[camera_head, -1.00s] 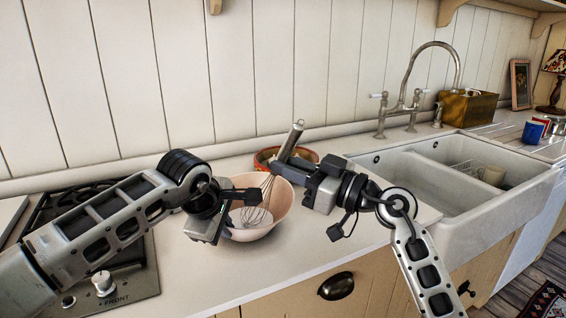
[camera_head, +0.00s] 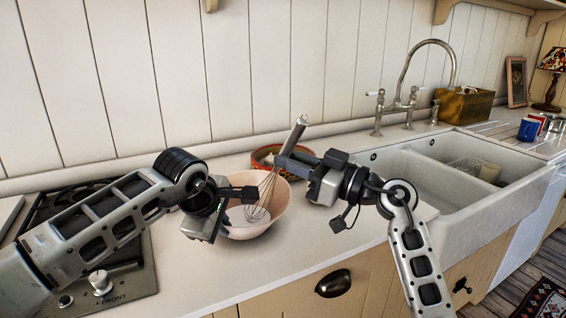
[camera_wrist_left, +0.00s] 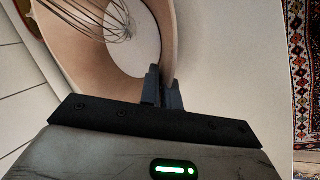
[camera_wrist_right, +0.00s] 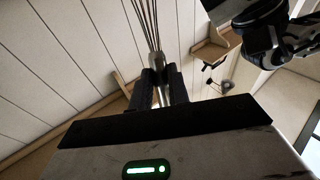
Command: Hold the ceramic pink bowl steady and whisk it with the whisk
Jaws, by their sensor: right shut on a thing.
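The pink bowl (camera_head: 281,207) stands on the counter, its left side partly hidden by my left gripper (camera_head: 222,222). In the left wrist view, the fingers of this gripper (camera_wrist_left: 162,88) are close together around the wall of the bowl (camera_wrist_left: 105,72). My right gripper (camera_head: 284,162) is shut on the metal handle of the whisk (camera_head: 297,132), above the bowl's far right side. The whisk is tilted, with its handle up to the right and its wires down inside the bowl. The wires also show in the left wrist view (camera_wrist_left: 95,18). The right wrist view shows the whisk (camera_wrist_right: 152,30) between the fingers.
A red-rimmed bowl (camera_head: 262,156) stands behind the pink bowl. The hob (camera_head: 120,262) is at the left. The white sink (camera_head: 470,215) with its tap is at the right. The counter's front strip is clear.

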